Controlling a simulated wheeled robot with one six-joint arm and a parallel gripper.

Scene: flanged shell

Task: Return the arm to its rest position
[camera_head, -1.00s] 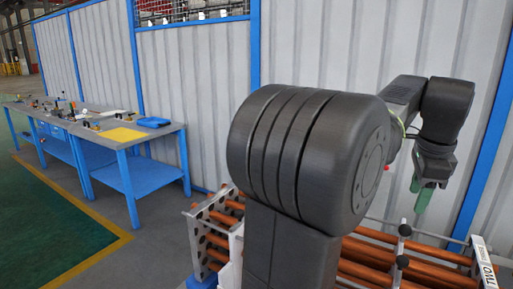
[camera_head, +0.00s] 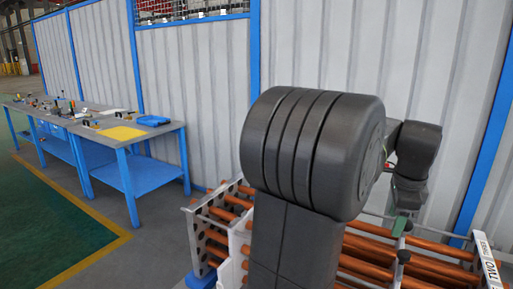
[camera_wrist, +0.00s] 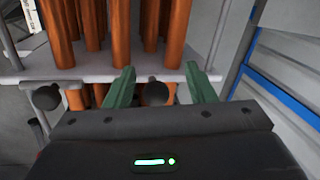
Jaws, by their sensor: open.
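My gripper (camera_wrist: 161,88) is open in the wrist view, with its two green fingers apart and nothing held between them. The fingers point toward the rack of orange-brown rollers (camera_head: 430,268). In the wrist view the rollers (camera_wrist: 123,35) and a grey frame bar lie beyond the fingertips. I cannot tell how far the fingertips are from the rack. My arm is bent, with its large dark joint filling the middle of the head view.
A blue-framed workbench (camera_head: 150,172) with small items and a blue tray (camera_head: 152,120) stands at the left. A ribbed grey wall (camera_head: 345,60) with blue posts is behind the rack. The green floor (camera_head: 50,215) at the left is clear.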

